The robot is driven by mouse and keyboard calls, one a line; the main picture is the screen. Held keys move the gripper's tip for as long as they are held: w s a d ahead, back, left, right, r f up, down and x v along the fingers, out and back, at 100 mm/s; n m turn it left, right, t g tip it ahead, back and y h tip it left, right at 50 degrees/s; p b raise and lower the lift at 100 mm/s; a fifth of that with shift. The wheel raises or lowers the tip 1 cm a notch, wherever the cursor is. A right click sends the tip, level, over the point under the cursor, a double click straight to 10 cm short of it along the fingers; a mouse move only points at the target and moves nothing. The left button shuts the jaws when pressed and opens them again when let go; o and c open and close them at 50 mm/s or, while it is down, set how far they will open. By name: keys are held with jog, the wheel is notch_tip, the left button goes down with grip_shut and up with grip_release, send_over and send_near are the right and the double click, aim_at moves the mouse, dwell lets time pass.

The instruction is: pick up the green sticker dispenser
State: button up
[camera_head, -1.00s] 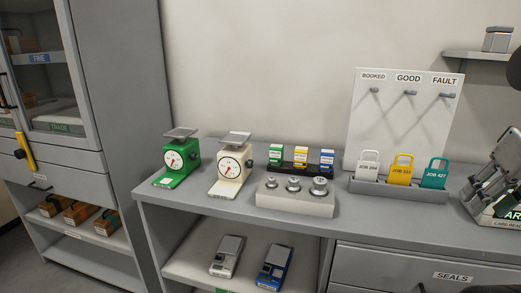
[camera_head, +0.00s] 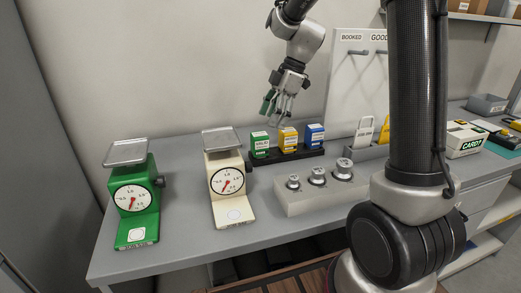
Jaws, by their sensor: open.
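The green sticker dispenser (camera_head: 259,147) is the left one of three small upright boxes in a black rack (camera_head: 286,157) on the table, with a white label on its front. My gripper (camera_head: 277,114) is open and points down above the rack, apart from the boxes. It appears above and between the green and yellow boxes; its exact depth is unclear. A dark green patch shows on its left finger.
A yellow box (camera_head: 288,140) and a blue box (camera_head: 314,136) stand right of the green one. A cream scale (camera_head: 227,185) and a green scale (camera_head: 134,200) stand to the left. A block with metal weights (camera_head: 322,190) lies in front. My arm hides part of the right side.

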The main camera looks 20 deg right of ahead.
aim_at(261, 134)
jog(key=x, duration=0.5)
jog(key=a+x, duration=0.1)
jog(key=x, duration=0.2)
jog(key=shift+w, duration=0.35)
jog(key=shift+r, duration=0.1)
jog(key=c, duration=1.2)
